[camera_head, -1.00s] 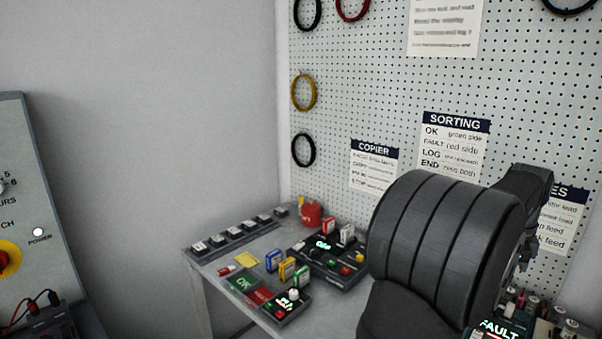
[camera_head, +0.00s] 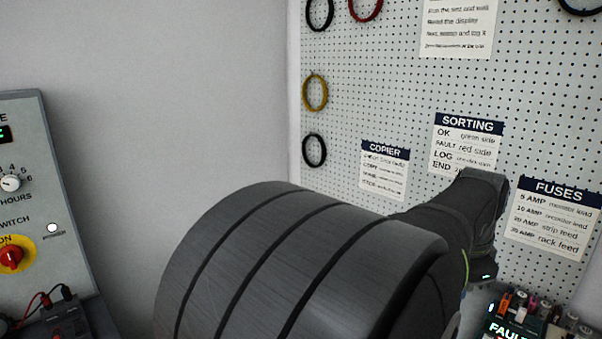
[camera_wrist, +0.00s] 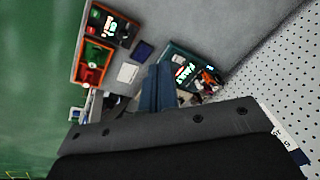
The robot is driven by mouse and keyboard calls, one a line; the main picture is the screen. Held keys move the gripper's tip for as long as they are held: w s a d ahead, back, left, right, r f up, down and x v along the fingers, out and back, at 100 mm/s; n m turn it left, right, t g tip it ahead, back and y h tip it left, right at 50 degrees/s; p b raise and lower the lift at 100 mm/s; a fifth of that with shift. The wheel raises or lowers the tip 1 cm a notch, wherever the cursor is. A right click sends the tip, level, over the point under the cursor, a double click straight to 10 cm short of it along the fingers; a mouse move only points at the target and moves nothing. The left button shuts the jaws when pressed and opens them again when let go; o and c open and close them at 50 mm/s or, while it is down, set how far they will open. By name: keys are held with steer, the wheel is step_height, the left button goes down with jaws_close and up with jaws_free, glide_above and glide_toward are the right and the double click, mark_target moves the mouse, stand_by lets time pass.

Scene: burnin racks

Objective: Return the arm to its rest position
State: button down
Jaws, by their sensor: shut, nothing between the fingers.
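My gripper (camera_wrist: 157,90) shows in the wrist view with its two blue-grey fingers together, shut and empty. It points down over the bench, apart from the items below it. In the head view my large dark arm fills the lower middle and hides most of the bench. The gripper's fingertips cannot be made out in that view.
A tester reading FAULT (camera_head: 507,325) stands at the lower right; it also shows in the wrist view (camera_wrist: 183,72). Orange bins (camera_wrist: 95,60) lie upper left there. A pegboard (camera_head: 340,95) with signs is behind my arm. A panel with a red knob (camera_head: 11,257) stands at left.

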steer(key=s+a+f+n+t, duration=0.1)
steer(key=s+a+f+n, duration=0.4)
steer(key=a, duration=0.5)
steer(key=s+a+f+n+t, duration=0.1)
steer(key=s+a+f+n, duration=0.5)
steer(key=s+a, duration=0.3)
steer(key=shift+s+a+t+h, duration=0.2)
steer(key=shift+a+t+h, duration=0.2)
steer(key=shift+a, duration=0.3)
